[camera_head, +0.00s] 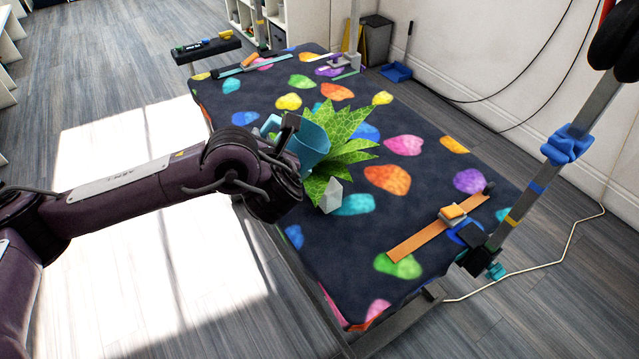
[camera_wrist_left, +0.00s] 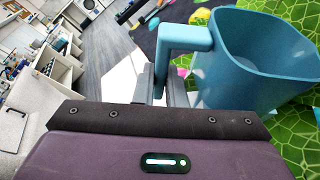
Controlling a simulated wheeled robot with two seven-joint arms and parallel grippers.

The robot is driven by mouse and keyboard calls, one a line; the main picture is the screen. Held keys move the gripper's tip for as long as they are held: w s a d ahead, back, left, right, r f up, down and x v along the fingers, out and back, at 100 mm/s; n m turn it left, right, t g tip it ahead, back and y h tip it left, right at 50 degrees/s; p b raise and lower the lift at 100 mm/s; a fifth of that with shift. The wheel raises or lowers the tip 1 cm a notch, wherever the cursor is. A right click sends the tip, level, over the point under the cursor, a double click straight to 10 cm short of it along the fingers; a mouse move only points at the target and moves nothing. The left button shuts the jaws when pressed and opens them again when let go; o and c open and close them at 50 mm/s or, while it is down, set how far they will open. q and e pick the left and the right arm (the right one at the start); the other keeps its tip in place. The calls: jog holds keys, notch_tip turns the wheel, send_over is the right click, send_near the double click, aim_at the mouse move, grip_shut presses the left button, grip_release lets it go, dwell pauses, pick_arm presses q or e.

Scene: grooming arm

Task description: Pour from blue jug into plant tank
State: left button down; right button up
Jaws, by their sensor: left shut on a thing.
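The blue jug (camera_head: 311,141) is held up near the left edge of the table, in front of part of the plant. In the left wrist view the jug (camera_wrist_left: 245,60) fills the upper right, with its open mouth facing up and its inside looking empty. My left gripper (camera_head: 285,134) is shut on the jug's handle; the fingers (camera_wrist_left: 161,86) close around it. The green spiky plant (camera_head: 345,140) spreads behind and right of the jug, and its leaves (camera_wrist_left: 295,115) show below the jug. A tank wall cannot be made out. My right gripper is not in view.
A dark table cover (camera_head: 290,245) with bright spots lies under the plant. A pale pointed stone (camera_head: 331,195) is at the plant's near side. An orange strap (camera_head: 430,230) lies at the right, beside a metal post (camera_head: 540,180). The table's near part is mostly clear.

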pick_arm(q)
jog(key=shift+w+d+r+m+y+p, duration=0.1)
jog(key=shift+d+r+m+y+p, duration=0.5)
jog(key=shift+m+p, duration=0.8)
dwell(3.9)
jog(key=shift+r+p, duration=0.15)
jog(key=shift+p, duration=0.3)
jog(key=shift+d, duration=0.2)
jog(key=shift+d+t, duration=0.1)
jog(key=shift+t, duration=0.2)
jog(key=shift+d+m+p, duration=0.1)
jog(key=shift+m+p, duration=0.2)
jog(key=shift+p, duration=0.2)
jog(key=shift+d, duration=0.15)
dwell(0.5)
jog(key=shift+d+m+y, duration=0.25)
jog(key=shift+m+y, duration=0.15)
